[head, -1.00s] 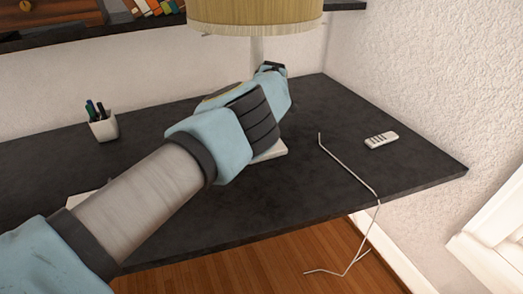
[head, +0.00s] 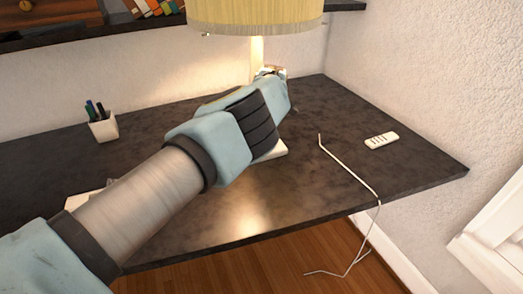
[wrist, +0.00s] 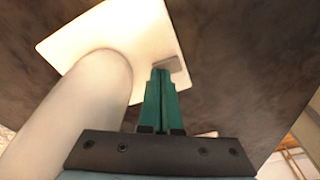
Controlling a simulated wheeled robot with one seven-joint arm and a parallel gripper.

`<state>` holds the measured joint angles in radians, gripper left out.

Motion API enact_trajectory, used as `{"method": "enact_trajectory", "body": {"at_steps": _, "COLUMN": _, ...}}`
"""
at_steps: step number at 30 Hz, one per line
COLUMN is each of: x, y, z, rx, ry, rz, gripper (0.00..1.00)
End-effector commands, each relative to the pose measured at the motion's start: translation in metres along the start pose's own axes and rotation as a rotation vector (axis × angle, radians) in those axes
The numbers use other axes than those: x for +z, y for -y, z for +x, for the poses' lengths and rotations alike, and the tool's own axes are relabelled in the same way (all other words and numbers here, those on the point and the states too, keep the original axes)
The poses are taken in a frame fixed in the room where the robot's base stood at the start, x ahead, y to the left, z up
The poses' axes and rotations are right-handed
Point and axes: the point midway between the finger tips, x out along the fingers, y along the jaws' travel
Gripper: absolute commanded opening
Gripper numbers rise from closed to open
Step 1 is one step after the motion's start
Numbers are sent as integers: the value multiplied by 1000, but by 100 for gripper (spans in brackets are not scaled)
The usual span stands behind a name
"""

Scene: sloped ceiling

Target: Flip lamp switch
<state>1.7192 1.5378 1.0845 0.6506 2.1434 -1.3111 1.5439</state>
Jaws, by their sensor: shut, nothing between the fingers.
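The lamp (head: 255,22) stands on the dark desk, its pleated shade at the top of the head view. It is lit and throws a bright glow on the wall and desk. In the wrist view, its pale post (wrist: 75,115) rises beside my fingers from a square base (wrist: 110,35). A small grey switch piece (wrist: 169,64) on the base lies at my fingertips; whether they touch it I cannot tell. My gripper (wrist: 163,75) is shut and empty. In the head view, my gripper (head: 270,72) is by the lamp post, and my arm hides most of the base.
A white cup of pens (head: 103,126) stands at the desk's left. A remote (head: 382,140) and a white cable (head: 350,174) lie to the right, the cable hanging over the front edge. A shelf with books is above left.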

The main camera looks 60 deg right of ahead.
Motion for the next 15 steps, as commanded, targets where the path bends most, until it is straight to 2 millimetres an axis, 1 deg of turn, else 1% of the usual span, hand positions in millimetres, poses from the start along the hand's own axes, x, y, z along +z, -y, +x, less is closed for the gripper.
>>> {"method": "enact_trajectory", "body": {"at_steps": 15, "x": -5, "y": 0, "z": -39, "rx": -1, "ry": 0, "rz": 0, "gripper": 0}}
